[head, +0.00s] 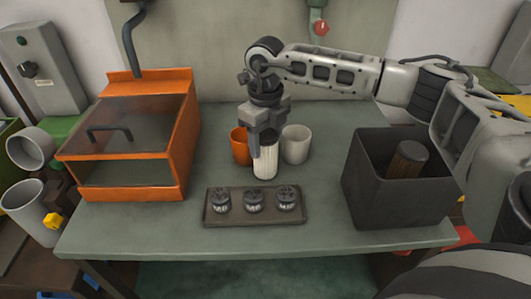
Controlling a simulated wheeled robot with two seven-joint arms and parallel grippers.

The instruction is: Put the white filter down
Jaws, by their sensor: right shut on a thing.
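The white filter (264,165) is a pale upright cylinder near the middle of the green table, just behind a dark tray. My right gripper (264,141) points down over it and is shut on its upper part. I cannot tell whether the filter's base touches the table. My left gripper is not in view.
An orange cup (239,146) and a white cup (296,145) stand close behind the filter. The tray (254,219) in front holds several dark metal parts. An orange hooded box (125,140) stands left; a dark bin (395,196) with a brown cylinder (407,158) stands right.

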